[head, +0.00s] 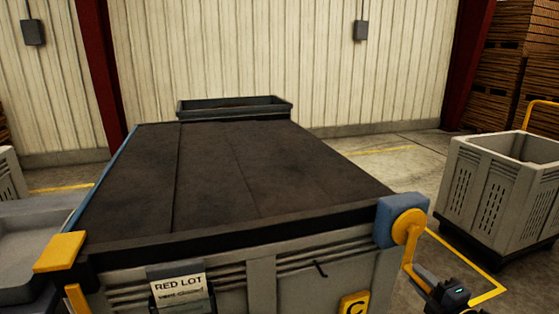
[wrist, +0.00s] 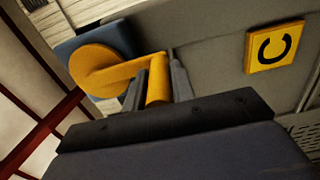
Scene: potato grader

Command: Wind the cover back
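The dark cover (head: 215,175) lies stretched over the top of the long grey bin (head: 235,285), across its full visible length. At the bin's near right corner is a blue housing (head: 385,222) with a yellow crank (head: 408,228), whose arm hangs down. In the wrist view the yellow crank disc (wrist: 98,70) and its handle (wrist: 158,90) show. My gripper (wrist: 158,85) has one finger on each side of the handle, both seeming to touch it. In the head view my gripper (head: 432,290) is at the lower end of the crank.
A yellow C plate (head: 354,303) and a RED LOT tag (head: 180,287) are on the bin's front. A dark tray (head: 235,107) stands at the far end. A grey crate (head: 500,190) stands right, with clear floor between.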

